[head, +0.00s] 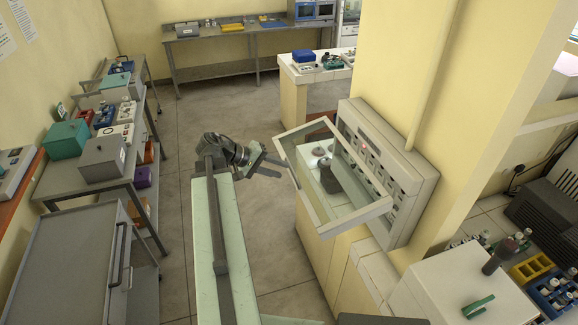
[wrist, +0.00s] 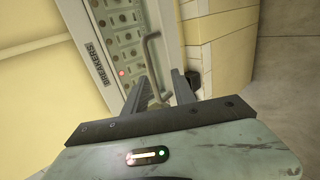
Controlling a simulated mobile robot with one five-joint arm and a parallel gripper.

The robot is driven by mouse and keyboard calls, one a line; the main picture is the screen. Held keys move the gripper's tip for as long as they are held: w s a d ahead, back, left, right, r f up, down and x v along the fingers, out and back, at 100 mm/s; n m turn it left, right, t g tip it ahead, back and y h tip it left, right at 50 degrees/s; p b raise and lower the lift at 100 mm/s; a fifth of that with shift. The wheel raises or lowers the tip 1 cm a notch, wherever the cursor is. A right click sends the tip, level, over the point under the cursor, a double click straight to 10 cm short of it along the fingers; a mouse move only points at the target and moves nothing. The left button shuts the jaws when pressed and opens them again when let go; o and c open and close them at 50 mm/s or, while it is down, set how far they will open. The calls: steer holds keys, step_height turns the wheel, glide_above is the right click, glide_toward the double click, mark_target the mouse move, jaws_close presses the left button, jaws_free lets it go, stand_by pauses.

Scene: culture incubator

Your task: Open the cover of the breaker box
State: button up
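The breaker box (head: 408,168) is a grey panel on the yellow pillar at right, with rows of switches and a small red light. Its framed, see-through cover (head: 306,205) stands swung out from the panel, tilted toward the left. My gripper (head: 270,164) is at the cover's outer left edge. In the wrist view, the box (wrist: 118,38) shows its BREAKERS label, and a grey bar handle (wrist: 149,50) reaches down between the two spread fingers of my gripper (wrist: 163,88). The fingers look apart; I cannot tell whether either touches the handle.
A tiled counter (head: 345,257) stands below the box. A white bench (head: 465,285) with a green clip is at front right. A shelf (head: 128,180) with boxes and a grey cabinet (head: 70,260) line the left. The floor (head: 177,225) between is clear.

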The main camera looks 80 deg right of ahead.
steer(key=w+a, duration=0.3)
steer(key=w, duration=0.4)
steer(key=shift+w+a, duration=0.3)
steer(key=shift+w, duration=0.05)
steer(key=shift+n, duration=0.3)
jaws_close()
steer(key=s+d+r+n+g+h+b, duration=0.25)
steer(key=r+n+g, duration=0.2)
steer(key=n, duration=0.55)
steer(key=w+f+n+g+h+b, duration=0.1)
steer(key=f+n+g+b, duration=0.2)
steer(key=f+b, duration=0.5)
steer(key=w+a+f+n+g+h+b, duration=0.1)
steer(key=f+b, duration=0.8)
steer(key=b, duration=1.7)
steer(key=w+n+g, duration=0.1)
steer(key=n+g, duration=0.1)
steer(key=n, duration=0.1)
